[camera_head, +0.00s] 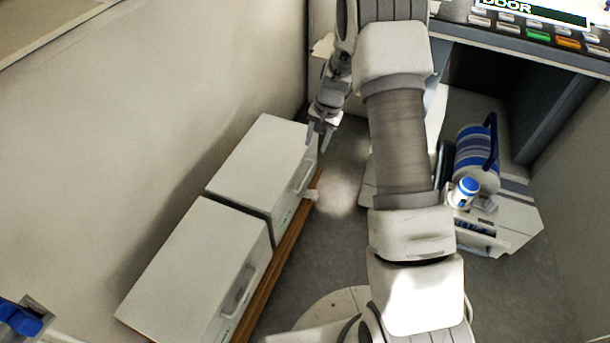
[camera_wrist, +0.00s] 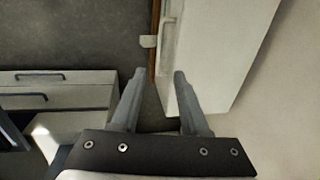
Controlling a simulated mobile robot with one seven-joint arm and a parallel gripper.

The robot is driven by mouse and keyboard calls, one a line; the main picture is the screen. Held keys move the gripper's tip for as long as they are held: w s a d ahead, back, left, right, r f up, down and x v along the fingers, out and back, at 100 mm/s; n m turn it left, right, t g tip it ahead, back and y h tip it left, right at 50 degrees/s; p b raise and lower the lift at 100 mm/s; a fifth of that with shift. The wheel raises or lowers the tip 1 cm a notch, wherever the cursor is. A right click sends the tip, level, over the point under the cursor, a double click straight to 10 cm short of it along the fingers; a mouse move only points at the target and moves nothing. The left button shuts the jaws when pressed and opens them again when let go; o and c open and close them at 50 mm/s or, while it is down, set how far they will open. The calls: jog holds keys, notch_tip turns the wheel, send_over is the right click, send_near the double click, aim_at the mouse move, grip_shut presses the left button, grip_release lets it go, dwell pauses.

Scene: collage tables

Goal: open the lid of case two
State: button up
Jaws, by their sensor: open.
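Two white cases stand side by side along the left wall in the head view, a nearer case (camera_head: 200,272) and a farther case (camera_head: 262,165). Both lids look shut, and each front has a handle. No label shows which one is case two. My gripper (camera_head: 321,140) is at the far end of the farther case, near its front corner and apart from its handle (camera_head: 301,178). In the wrist view my gripper (camera_wrist: 159,76) is open and empty. A white case (camera_wrist: 215,45) with its handle (camera_wrist: 168,35) lies ahead of the fingers, partly behind the right finger.
A wooden strip (camera_head: 270,280) runs along the cases' front, with a small pale tab (camera_head: 311,194). At right are a blue striped container (camera_head: 476,155), a blue-capped jar (camera_head: 464,192) and a desk with a button panel (camera_head: 540,35). Bare floor (camera_head: 345,150) lies between.

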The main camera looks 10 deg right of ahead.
aim_at(305, 179)
jog(key=a+f+b, duration=0.1)
jog(key=f, duration=0.4)
jog(key=w+f+b, duration=0.1)
jog(key=f+b, duration=0.1)
jog(key=f, duration=0.4)
jog(key=a+f+b, duration=0.1)
jog(key=f+b, duration=0.1)
jog(key=f, duration=0.3)
jog(key=shift+w+a+f, duration=0.25)
jog(key=shift+w+a, duration=0.05)
jog(key=shift+a, duration=0.05)
grip_shut()
dwell(0.6)
